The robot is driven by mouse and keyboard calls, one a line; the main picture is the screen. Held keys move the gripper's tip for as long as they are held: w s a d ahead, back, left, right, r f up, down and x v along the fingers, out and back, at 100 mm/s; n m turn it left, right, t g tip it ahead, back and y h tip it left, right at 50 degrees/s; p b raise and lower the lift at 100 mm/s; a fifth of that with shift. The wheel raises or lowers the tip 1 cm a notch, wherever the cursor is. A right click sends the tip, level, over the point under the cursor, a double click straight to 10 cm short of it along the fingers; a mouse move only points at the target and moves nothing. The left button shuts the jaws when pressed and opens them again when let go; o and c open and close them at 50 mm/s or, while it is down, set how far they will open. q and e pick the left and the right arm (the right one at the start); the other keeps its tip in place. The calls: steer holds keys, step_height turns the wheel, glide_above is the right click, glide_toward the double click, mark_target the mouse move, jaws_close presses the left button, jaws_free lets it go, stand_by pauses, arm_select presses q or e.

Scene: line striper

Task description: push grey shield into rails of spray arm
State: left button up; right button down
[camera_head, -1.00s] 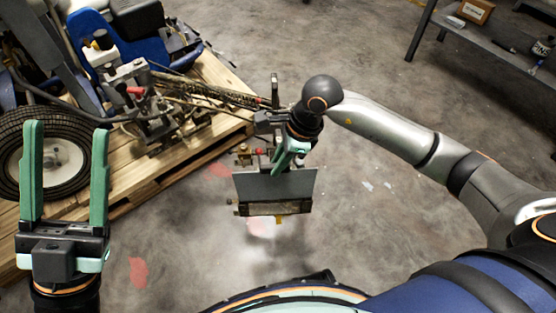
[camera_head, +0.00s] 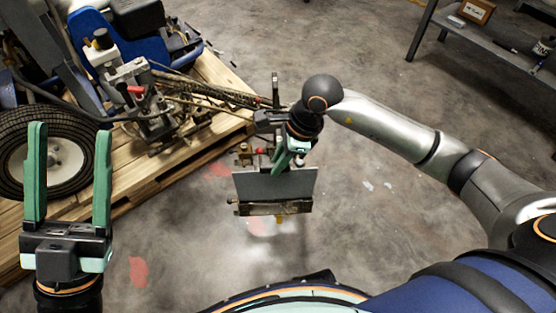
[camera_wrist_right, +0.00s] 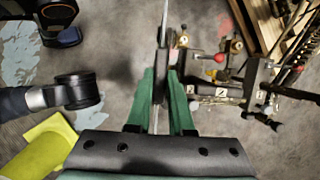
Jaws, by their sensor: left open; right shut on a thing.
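The grey shield (camera_head: 275,186) is a flat plate in the middle of the head view, at the near end of the spray arm. My right gripper (camera_head: 290,158) is shut on the shield, which shows edge-on between the green fingers in the right wrist view (camera_wrist_right: 160,95). The spray arm (camera_head: 225,95) reaches out from the striper past the pallet edge; its fittings show in the wrist view (camera_wrist_right: 235,90). A dark rail-like bracket (camera_head: 274,208) lies along the shield's lower edge. Whether the shield sits in the rails cannot be told. My left gripper (camera_head: 68,180) is open and empty, away from the shield.
The striper with its blue body and black wheel (camera_head: 48,160) stands on a wooden pallet (camera_head: 150,175) at the left. A metal shelf (camera_head: 480,45) with a small box and a can is at the upper right. The concrete floor around the shield is clear.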

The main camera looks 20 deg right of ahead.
mark_target(278, 183)
steer(key=shift+f+b, duration=0.8)
steer(key=shift+f, duration=0.05)
stand_by(0.4)
stand_by(1.2)
steer(key=shift+f+b, duration=0.7)
steer(key=shift+b, duration=0.15)
steer(key=shift+f+b, duration=0.35)
steer(key=shift+f, duration=0.15)
steer(key=shift+f+b, duration=2.3)
steer(key=shift+f, duration=0.2)
stand_by(0.6)
steer(key=shift+c, duration=2.3)
jaws_free()
steer(key=shift+o, duration=0.3)
